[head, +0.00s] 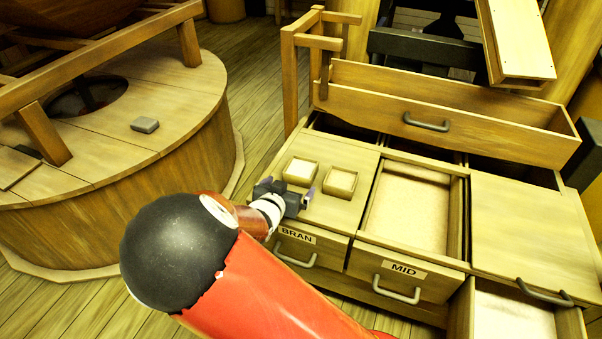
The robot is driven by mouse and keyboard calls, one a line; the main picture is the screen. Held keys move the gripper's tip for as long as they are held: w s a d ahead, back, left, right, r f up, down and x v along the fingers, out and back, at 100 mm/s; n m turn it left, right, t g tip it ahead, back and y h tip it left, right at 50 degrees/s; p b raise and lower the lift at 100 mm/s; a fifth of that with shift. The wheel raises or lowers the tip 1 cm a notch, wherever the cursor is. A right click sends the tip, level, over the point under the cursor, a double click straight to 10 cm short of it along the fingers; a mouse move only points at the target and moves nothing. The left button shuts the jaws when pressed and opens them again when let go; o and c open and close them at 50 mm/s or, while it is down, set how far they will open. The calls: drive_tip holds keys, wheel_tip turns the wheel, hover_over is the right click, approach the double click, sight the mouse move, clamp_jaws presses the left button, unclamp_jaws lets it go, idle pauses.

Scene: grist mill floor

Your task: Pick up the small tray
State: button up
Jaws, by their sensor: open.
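Two small square wooden trays sit side by side on the flat wooden top above the BRAN drawer. The left small tray (300,171) has a pale, whitish inside. The right small tray (340,182) has a tan inside. My gripper (293,191) is open, just on the near side of the trays. One finger is near the left tray and the other is below the gap between the trays. Nothing shows between the fingers. I cannot tell its height above the top or whether it touches a tray.
The drawer labelled BRAN (296,247) is below, with the MID drawer (404,281) beside it. An open compartment (411,207) with pale contents lies right of the trays. A round wooden platform (175,115) bearing a grey block (145,125) is left.

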sight(296, 179)
drive_tip(key=b+x, duration=0.1)
drive_tip(key=x, duration=0.6)
drive_tip(key=shift+w+f, duration=0.1)
drive_tip(key=shift+f, duration=0.05)
drive_tip(key=shift+c, duration=0.4)
drive_tip(key=c, duration=1)
